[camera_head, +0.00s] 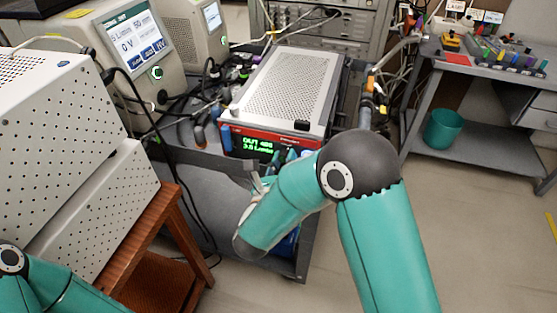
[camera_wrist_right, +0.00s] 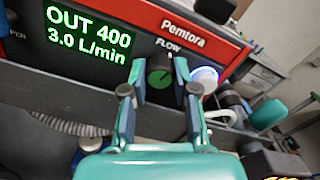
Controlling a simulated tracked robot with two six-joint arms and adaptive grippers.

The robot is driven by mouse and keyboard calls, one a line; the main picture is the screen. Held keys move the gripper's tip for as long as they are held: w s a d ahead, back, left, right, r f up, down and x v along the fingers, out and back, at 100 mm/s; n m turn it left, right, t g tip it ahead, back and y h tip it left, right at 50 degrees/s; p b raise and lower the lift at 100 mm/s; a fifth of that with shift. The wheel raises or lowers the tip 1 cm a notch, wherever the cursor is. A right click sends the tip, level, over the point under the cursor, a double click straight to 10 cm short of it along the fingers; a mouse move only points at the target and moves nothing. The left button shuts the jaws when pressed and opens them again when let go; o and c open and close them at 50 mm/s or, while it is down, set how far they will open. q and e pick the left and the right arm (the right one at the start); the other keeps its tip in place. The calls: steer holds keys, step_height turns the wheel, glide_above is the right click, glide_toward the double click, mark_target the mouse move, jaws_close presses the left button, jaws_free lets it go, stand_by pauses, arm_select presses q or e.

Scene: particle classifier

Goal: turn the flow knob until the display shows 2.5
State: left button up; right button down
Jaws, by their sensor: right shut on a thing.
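The flow knob (camera_wrist_right: 159,76) is a dark round knob with a green mark, under the word FLOW on the red panel in the right wrist view. My right gripper (camera_wrist_right: 160,70) has one finger on each side of the knob and is shut on it. The display (camera_wrist_right: 85,35) beside it reads OUT 400 and 3.0 L/min in green; it also shows in the head view (camera_head: 258,145). In the head view my right arm reaches to the front of the device, and the knob is hidden there. My left gripper is out of view.
The red-fronted device (camera_head: 285,85) has a perforated grey top. A white round part (camera_wrist_right: 205,78) sits right of the knob, close to the finger. Cables and tools crowd the device's left. A white perforated case (camera_head: 60,100) stands at the left, and open floor lies at the right.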

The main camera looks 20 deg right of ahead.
steer(key=shift+a, duration=0.1)
steer(key=c, duration=0.9)
jaws_free()
steer(key=shift+w, duration=0.1)
steer(key=shift+v, duration=6.05)
